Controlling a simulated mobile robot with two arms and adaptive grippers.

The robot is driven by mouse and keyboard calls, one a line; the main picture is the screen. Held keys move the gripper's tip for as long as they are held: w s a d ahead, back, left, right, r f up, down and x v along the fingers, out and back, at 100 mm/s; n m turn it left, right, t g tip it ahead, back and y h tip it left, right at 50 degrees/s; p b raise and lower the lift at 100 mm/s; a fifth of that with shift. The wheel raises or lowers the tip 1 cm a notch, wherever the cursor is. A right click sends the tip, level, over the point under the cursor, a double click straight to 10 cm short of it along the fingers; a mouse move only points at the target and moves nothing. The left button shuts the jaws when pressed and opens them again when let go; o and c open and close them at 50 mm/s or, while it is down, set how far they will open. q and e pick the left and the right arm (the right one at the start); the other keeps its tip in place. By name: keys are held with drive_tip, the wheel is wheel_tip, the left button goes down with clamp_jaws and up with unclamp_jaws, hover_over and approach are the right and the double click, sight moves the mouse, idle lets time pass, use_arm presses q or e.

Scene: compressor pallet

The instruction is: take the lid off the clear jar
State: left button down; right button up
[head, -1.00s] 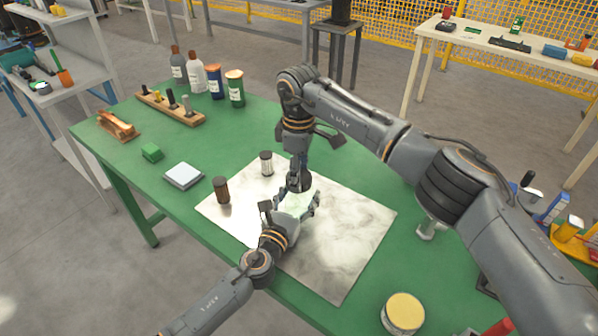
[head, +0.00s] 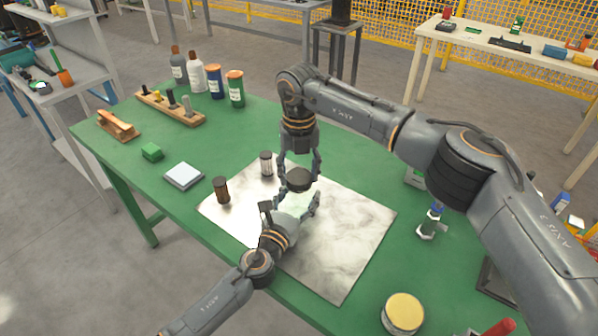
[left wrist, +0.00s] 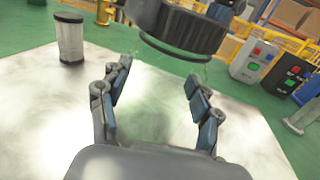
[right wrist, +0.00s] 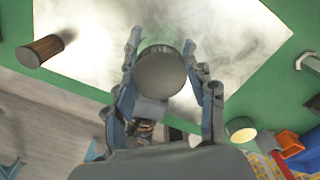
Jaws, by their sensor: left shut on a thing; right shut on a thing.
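The clear jar (head: 298,203) stands on the pale marbled sheet, faint and greenish, largely covered by my left gripper (head: 290,206). Its fingers are closed around the jar from two sides; in the left wrist view the see-through jar (left wrist: 155,112) barely shows between them. The dark round lid (head: 298,180) is directly above the jar, between the fingers of my right gripper (head: 299,176), which grips it from above. The lid also shows in the left wrist view (left wrist: 182,28) and the right wrist view (right wrist: 160,73). I cannot tell whether it still touches the jar.
A brown cylinder (head: 222,190) and a light ribbed cylinder (head: 266,164) stand at the sheet's left. A grey square block (head: 184,175) and a green block (head: 152,152) lie farther left. A yellow-topped tin (head: 403,313) is at the front right. The sheet's right part (head: 350,232) is clear.

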drive_tip(key=n, duration=0.8)
drive_tip(key=shift+n, duration=0.3)
drive_tip(key=n, duration=0.8)
drive_tip(key=shift+r, duration=0.1)
drive_tip(key=n, duration=1.5)
drive_tip(key=shift+r, duration=0.2)
